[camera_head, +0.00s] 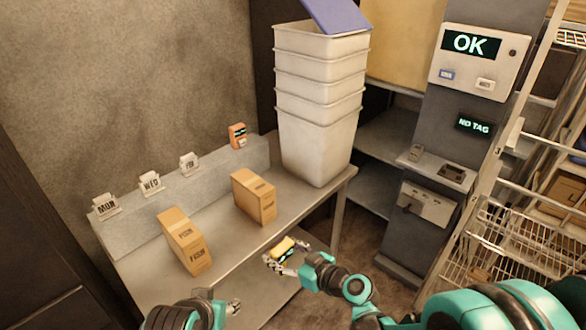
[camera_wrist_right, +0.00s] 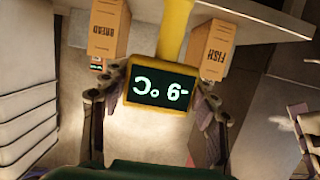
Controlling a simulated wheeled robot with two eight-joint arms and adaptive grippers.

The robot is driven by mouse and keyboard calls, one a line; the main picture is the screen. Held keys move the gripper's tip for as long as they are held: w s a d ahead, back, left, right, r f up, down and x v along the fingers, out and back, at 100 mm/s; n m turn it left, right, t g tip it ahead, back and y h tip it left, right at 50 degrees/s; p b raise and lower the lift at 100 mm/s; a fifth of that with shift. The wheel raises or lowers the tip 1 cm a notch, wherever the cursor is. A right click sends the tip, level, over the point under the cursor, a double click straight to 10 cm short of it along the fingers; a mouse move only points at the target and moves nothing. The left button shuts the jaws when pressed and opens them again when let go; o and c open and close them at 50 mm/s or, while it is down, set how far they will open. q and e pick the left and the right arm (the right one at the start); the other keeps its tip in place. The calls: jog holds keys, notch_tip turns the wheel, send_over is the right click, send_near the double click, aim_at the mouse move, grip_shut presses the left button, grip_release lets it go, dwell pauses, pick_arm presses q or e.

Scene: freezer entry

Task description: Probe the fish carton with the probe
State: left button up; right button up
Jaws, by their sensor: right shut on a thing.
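The probe (camera_head: 284,246) is yellow with a dark display. In the right wrist view the probe (camera_wrist_right: 160,84) shows an inverted reading that looks like -9 °C. My right gripper (camera_head: 277,260) is shut on the probe at the table's front edge, apart from the fish carton. My left gripper (camera_head: 234,306) is at the bottom; its opening is unclear.
A bread carton (camera_head: 254,196) stands right of the fish carton on the table (camera_head: 228,240). Stacked white bins (camera_head: 316,130) stand at its right end. Day tags and an orange device (camera_head: 238,136) sit along the back ledge. A kiosk (camera_head: 468,62) shows OK and NO TAG.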

jog(key=w+d+r+m+t+h, duration=0.2)
jog(key=d+m+t+h, duration=0.35)
jog(key=d, duration=1.75)
jog(key=s+a+r+n+g+h+p, duration=0.1)
jog(key=s+a+n+g+p, duration=0.15)
jog(key=a+g, duration=0.45)
jog(key=s+a+r+n+g+p, duration=0.1)
jog(key=s+a+n+g, duration=0.15)
jog(key=a, duration=0.75)
jog(key=s+a+r+n+h+p, duration=0.25)
jog(key=s+r+h, duration=0.3)
jog(key=r, duration=0.45)
jog(key=s+d+r+t+h+p, duration=0.1)
jog(key=s+d+r+t+h, duration=0.1)
jog(key=r, duration=1)
jog(key=s+d+r+t+h+p, duration=0.1)
jog(key=s+r, duration=0.4)
jog(key=r, duration=0.7)
jog(key=s+d+r+m+t+h+p, duration=0.1)
jog(key=d+r, duration=0.4)
jog(key=r, duration=0.8)
jog(key=s+t+h+p, duration=0.1)
jog(key=s+t+h, duration=0.1)
jog(key=shift+s+d+h, duration=0.25)
jog(key=shift+h, duration=0.05)
jog(key=shift+f, duration=0.15)
